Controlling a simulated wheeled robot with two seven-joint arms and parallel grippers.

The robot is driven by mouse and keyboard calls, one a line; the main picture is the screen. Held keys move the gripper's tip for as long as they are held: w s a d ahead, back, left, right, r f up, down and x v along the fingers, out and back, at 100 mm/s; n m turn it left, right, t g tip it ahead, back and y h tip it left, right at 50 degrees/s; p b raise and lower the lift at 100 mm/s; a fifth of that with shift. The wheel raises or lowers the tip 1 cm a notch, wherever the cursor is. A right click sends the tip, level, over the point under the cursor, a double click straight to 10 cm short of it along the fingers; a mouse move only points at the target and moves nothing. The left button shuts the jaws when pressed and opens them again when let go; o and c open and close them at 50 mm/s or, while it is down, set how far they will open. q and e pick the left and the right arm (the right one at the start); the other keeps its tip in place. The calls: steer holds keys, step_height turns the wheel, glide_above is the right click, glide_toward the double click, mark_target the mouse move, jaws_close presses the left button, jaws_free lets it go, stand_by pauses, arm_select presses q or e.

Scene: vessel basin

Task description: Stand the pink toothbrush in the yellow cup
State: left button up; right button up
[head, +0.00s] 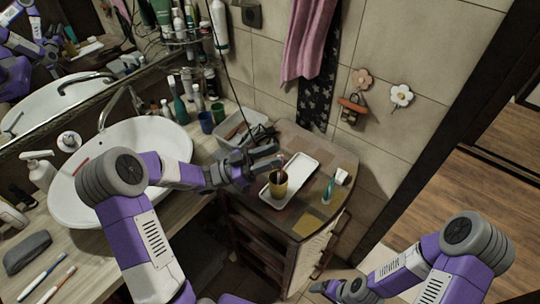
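The yellow cup (278,185) stands upright on a white tray (297,181) on top of the wooden cabinet. A thin pinkish item (282,161), which looks like the pink toothbrush, rises from the cup's mouth; its lower part is hidden inside. My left gripper (272,158) reaches in from the left just above and behind the cup. Its two dark fingers are apart, and I see nothing held between them. My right gripper (322,287) is low at the bottom edge, far from the cup; its fingers are too small and dark to read.
A teal brush (328,190) and a white tube (342,177) are right of the tray. A grey bin (235,127) is behind my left gripper. The white basin (110,165) is at left, with two brushes (48,280) on the counter below. The tray's right part is clear.

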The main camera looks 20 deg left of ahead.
arm_select(q)
steer(key=v, duration=0.7)
steer(key=shift+a+b, duration=0.3)
steer(key=shift+s, duration=0.1)
stand_by(0.7)
